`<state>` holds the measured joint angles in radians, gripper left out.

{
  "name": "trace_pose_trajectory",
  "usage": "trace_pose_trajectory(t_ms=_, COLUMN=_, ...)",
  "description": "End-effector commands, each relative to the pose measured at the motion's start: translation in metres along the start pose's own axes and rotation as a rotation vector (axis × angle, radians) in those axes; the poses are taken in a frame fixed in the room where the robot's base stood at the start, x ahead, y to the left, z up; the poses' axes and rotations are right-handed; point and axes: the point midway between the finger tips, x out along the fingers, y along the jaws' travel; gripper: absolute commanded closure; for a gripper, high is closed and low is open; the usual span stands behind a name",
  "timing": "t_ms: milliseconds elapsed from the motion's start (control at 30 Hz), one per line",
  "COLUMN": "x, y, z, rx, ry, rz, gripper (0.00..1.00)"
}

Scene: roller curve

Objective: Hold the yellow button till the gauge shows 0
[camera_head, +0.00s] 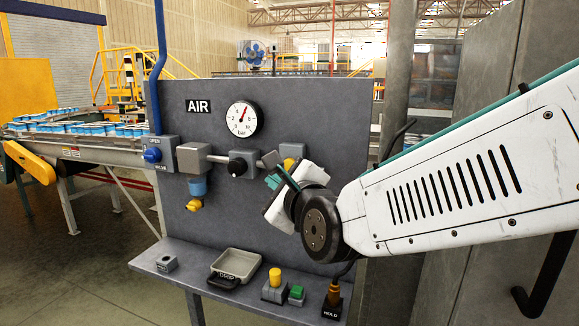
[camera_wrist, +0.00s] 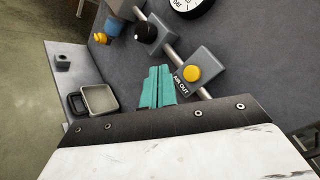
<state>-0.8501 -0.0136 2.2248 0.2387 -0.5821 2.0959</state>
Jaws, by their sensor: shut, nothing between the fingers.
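The yellow button (camera_wrist: 192,73) sits on a grey box labelled AIR OUT (camera_wrist: 197,70) in the wrist view. In the head view the box (camera_head: 293,150) is partly hidden behind my gripper (camera_head: 274,181). The teal fingers of my gripper (camera_wrist: 157,87) are shut and empty, beside the box and apart from the button. The round white gauge (camera_head: 243,118), marked in bar, has its red needle pointing up and slightly right, well away from 0. Only the gauge's lower edge (camera_wrist: 190,8) shows in the wrist view.
A pipe links the box to a black knob (camera_head: 238,165) and a blue filter bowl (camera_head: 198,187) with a yellow end. A blue valve (camera_head: 152,155) is at the panel's left. The shelf below holds a grey tray (camera_head: 238,264), a yellow cylinder (camera_head: 275,277), a green block (camera_head: 297,292) and a HOLD stand (camera_head: 333,303).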

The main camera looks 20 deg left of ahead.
Motion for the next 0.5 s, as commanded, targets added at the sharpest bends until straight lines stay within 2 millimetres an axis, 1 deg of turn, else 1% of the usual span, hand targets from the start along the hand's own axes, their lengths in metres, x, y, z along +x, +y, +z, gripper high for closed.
trace_pose_trajectory(t_ms=33, x=0.006, y=-0.004, z=-0.006, rx=0.0, ry=0.004, rz=-0.001, gripper=1.0)
trace_pose_trajectory(t_ms=233, x=0.025, y=-0.018, z=-0.019, rx=-0.001, ry=0.002, rz=-0.001, gripper=1.0)
trace_pose_trajectory(t_ms=500, x=0.037, y=-0.027, z=-0.028, rx=0.0, ry=0.001, rz=0.0, gripper=1.0)
